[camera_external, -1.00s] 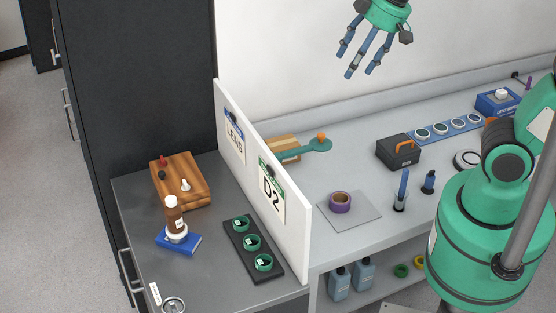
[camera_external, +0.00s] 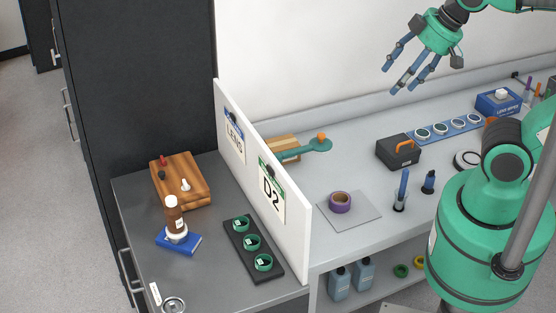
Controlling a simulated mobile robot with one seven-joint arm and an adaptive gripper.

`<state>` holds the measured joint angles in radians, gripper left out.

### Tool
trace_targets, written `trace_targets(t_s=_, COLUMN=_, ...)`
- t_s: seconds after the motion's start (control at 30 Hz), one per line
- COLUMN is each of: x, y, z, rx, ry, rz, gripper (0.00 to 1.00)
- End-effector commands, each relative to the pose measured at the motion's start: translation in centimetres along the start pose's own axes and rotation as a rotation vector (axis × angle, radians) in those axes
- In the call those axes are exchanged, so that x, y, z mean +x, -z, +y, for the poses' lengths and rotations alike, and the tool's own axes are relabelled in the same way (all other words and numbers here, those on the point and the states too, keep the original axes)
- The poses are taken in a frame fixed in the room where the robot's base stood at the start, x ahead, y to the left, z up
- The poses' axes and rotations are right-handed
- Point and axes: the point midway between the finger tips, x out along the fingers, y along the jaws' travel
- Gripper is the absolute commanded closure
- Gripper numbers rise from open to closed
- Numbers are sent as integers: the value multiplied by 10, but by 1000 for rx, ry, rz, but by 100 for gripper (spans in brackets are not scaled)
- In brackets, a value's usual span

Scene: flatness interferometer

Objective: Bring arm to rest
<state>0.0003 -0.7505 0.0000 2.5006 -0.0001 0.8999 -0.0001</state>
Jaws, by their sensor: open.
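My gripper (camera_external: 407,78) is at the upper right of the external view, in the air above the back of the light grey bench. Its blue fingers are spread open and point down and to the left. Nothing is between them. My green arm comes in from the top right, and my green base and shoulder fill the right side of the picture. Part of the arm lies outside the frame.
A white partition (camera_external: 296,221) labelled D2 splits the bench from a dark counter (camera_external: 205,272) with a wooden box (camera_external: 182,182) and a black ring tray (camera_external: 232,246). A dark case (camera_external: 396,152), purple tape roll (camera_external: 340,202) and blue lens strip (camera_external: 456,123) stand on the bench.

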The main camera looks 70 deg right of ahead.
Motion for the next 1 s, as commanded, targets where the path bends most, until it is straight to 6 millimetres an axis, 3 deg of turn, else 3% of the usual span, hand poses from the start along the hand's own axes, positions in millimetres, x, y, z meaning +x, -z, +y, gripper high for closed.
trace_targets(t_s=0.17, x=7, y=-3, z=0, rx=0, ry=0, rz=0, gripper=42)
trace_targets(t_s=0.37, x=28, y=-15, z=0, rx=0, ry=0, rz=0, gripper=42)
trace_targets(t_s=1.0, x=128, y=-68, z=0, rx=0, ry=0, rz=0, gripper=42)
